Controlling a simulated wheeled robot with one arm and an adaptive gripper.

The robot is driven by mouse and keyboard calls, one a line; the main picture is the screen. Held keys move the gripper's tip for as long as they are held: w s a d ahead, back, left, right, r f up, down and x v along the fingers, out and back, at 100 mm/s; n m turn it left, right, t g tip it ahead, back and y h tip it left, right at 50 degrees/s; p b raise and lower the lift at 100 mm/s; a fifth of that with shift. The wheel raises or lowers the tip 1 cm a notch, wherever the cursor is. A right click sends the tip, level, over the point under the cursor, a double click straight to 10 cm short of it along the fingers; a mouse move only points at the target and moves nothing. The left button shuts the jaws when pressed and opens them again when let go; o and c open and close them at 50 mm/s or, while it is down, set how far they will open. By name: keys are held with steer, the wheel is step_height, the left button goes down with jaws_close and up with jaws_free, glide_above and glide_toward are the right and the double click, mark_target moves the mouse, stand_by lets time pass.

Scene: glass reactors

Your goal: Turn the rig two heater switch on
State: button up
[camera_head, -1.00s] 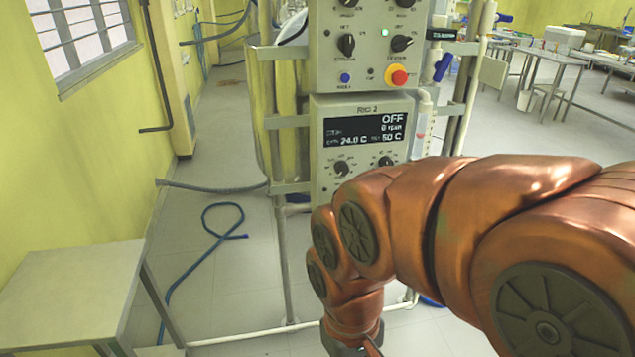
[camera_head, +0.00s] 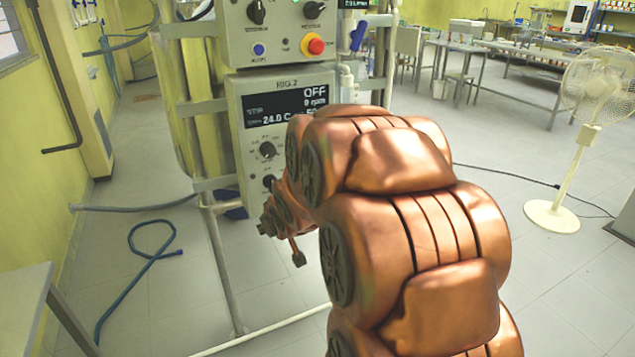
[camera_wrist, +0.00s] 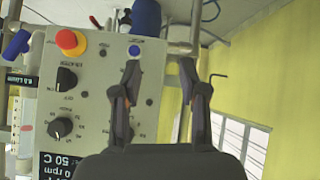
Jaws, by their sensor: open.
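The rig two lower box (camera_head: 238,95) has a dark display reading OFF, 0 rpm and 24.0 C, with black knobs (camera_head: 267,151) below, partly behind my arm. The upper box (camera_head: 232,47) has black switches (camera_head: 313,9), a red stop button (camera_head: 313,44) and a blue button (camera_head: 258,49). In the wrist view a control panel (camera_wrist: 108,90) shows black knobs (camera_wrist: 66,80) and a red button (camera_wrist: 70,41). My gripper (camera_wrist: 160,75) is open and empty, in front of the panel's right side. My arm mostly hides it in the head view.
Metal frame posts (camera_head: 222,262) surround the rig. A blue hose (camera_head: 128,288) lies on the floor at left, near a table corner (camera_head: 22,300). A white fan (camera_head: 590,110) stands at right. Floor between is largely clear.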

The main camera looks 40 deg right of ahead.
steer(key=w+d+f+t+h+b, duration=0.15)
steer(key=w+d+t+b, duration=0.4)
steer(key=d, duration=0.55)
steer(key=s+d+r+m+t+h+b, duration=0.1)
steer(key=s+d+m+t+h+b, duration=0.1)
steer(key=s+d+t+b, duration=0.45)
steer(key=shift+h, duration=0.25)
steer(key=shift+s+d+p+x, duration=0.1)
steer(key=shift+d+p+x, duration=0.25)
steer(key=shift+x, duration=1.3)
steer(key=shift+s+d+p+x, duration=0.1)
steer(key=shift+d+p+x, duration=0.25)
steer(key=shift+x, duration=1.25)
steer(key=shift+s+d+p+x, duration=0.15)
steer(key=shift+p+x, duration=0.3)
steer(key=shift+x, duration=1.2)
steer(key=shift+w+f, duration=0.1)
steer(key=shift+f, duration=0.15)
jaws_close()
steer(key=shift+f, duration=0.1)
